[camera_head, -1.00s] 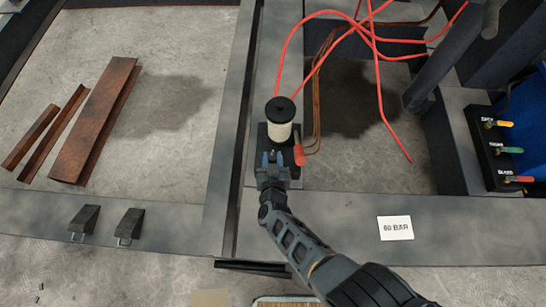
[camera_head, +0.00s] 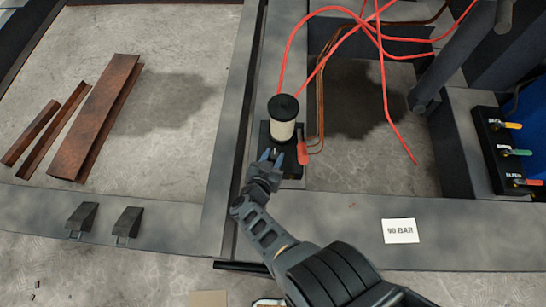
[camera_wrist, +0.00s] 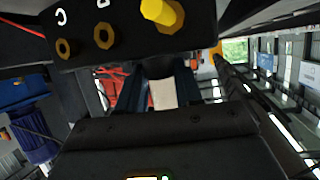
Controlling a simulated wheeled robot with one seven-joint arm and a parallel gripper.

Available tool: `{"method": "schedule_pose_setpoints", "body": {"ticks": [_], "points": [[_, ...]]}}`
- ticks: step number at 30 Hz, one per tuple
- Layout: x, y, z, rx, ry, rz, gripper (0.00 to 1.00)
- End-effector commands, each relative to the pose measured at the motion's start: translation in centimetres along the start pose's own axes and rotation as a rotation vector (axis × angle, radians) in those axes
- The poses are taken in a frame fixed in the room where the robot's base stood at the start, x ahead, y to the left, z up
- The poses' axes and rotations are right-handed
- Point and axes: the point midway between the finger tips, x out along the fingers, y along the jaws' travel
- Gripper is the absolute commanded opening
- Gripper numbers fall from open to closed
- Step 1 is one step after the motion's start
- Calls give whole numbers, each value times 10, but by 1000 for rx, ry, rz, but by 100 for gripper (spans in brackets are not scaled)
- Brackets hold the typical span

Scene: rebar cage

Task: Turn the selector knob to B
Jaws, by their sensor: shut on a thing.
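A black valve block (camera_head: 291,169) with a pale, black-capped cylinder (camera_head: 284,120) stands on the grey frame. The knob's pointer and setting are hidden. In the wrist view the block (camera_wrist: 140,45) shows brass ports, a yellow fitting (camera_wrist: 162,13), a letter C and another letter cut off by the edge.
A red lever (camera_head: 303,148) sits just right of the gripper. Red hoses (camera_head: 385,90) hang behind and to the right. A panel with yellow, green and red handles (camera_head: 505,150) stands far right. A "90 BAR" card (camera_head: 400,231) lies on the frame. Rusty steel pieces (camera_head: 95,120) lie left.

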Motion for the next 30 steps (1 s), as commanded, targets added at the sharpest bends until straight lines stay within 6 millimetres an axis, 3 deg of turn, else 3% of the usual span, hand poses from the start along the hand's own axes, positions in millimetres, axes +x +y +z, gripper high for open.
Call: {"method": "schedule_pose_setpoints", "body": {"ticks": [4, 5, 12, 22, 30], "points": [[-1, 1, 1, -2, -1, 0, 4], [-1, 1, 1, -2, -1, 0, 37], [0, 0, 1, -2, -1, -1, 60], [-6, 0, -1, -1, -1, -2, 60], [-45, 0, -4, -5, -1, -4, 60]]}}
